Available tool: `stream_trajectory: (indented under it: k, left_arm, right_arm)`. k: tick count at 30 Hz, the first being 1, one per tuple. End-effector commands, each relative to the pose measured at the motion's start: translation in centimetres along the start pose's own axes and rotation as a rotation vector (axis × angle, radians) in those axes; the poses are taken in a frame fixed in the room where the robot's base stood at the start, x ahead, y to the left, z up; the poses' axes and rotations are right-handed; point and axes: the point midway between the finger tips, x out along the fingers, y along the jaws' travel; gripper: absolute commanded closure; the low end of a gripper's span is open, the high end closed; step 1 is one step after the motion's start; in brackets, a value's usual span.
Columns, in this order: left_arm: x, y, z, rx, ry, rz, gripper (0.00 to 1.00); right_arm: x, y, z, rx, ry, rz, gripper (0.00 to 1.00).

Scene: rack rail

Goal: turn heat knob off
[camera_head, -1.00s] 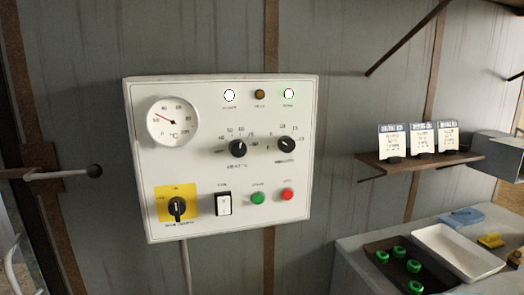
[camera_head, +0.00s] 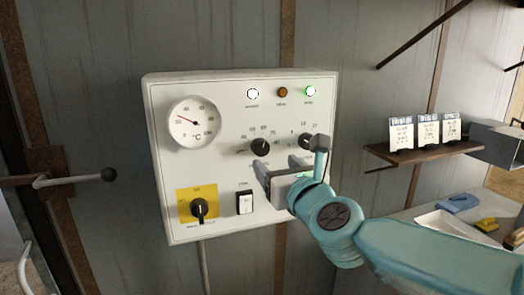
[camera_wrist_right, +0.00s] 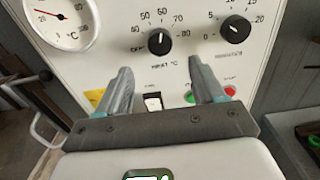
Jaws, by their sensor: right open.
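The black heat knob (camera_head: 260,147) is on the white control panel (camera_head: 160,150), above the "HEAT °C" label. In the right wrist view the heat knob (camera_wrist_right: 159,41) has its white mark pointing roughly up, among the upper numbers, away from the OFF mark at its lower left. My right gripper (camera_head: 281,164) is in front of the panel, just below and right of the knob. In the right wrist view my gripper (camera_wrist_right: 160,68) has its fingers apart with nothing between them, and the knob shows beyond the tips. My left gripper is out of view.
A second black knob (camera_wrist_right: 235,29) is close on the right. A dial gauge (camera_head: 195,122), a yellow-plated rotary switch (camera_head: 199,209) and a rocker switch (camera_head: 244,202) surround the area. A shelf with cards (camera_head: 425,153) is at right; a ball-ended handle (camera_head: 108,174) is at left.

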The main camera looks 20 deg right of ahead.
Motion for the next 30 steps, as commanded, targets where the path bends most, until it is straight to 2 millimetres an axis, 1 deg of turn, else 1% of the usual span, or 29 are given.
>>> stream_trajectory:
  k: [1,3,6,10,15,23,26,27,28,29,30]
  left_arm:
    - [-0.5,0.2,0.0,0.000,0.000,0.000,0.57]
    - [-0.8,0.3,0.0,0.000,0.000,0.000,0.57]
    - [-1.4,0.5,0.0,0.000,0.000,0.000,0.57]
    - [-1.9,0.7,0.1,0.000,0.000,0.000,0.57]
    - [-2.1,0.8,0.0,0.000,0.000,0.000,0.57]
    - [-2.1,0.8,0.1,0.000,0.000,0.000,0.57]
    - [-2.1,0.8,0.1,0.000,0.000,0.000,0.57]
    - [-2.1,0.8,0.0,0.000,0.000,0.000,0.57]
    - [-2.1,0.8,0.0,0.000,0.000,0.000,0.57]
    - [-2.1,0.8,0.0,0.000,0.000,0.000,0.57]
    - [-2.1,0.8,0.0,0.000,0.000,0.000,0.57]
  right_arm:
    - [1.4,0.0,0.1,-0.002,0.004,-0.001,0.32]
    - [3.0,0.0,0.1,-0.002,0.003,0.000,0.32]
    - [5.1,0.1,0.2,-0.002,0.002,0.000,0.32]
    - [7.1,0.2,0.1,-0.002,0.001,0.001,0.32]
    - [8.3,0.3,0.0,-0.002,0.000,0.001,0.32]
    - [8.4,0.4,0.0,-0.002,0.000,0.001,0.32]
    - [8.4,0.4,0.0,-0.002,0.000,0.001,0.61]
    - [8.4,0.4,0.0,-0.002,0.000,0.001,0.74]
    - [8.4,0.4,0.0,-0.002,0.000,0.001,0.84]
    - [8.4,0.4,0.0,-0.002,0.000,0.001,0.88]
    - [8.4,0.4,0.0,-0.002,0.000,0.001,0.88]
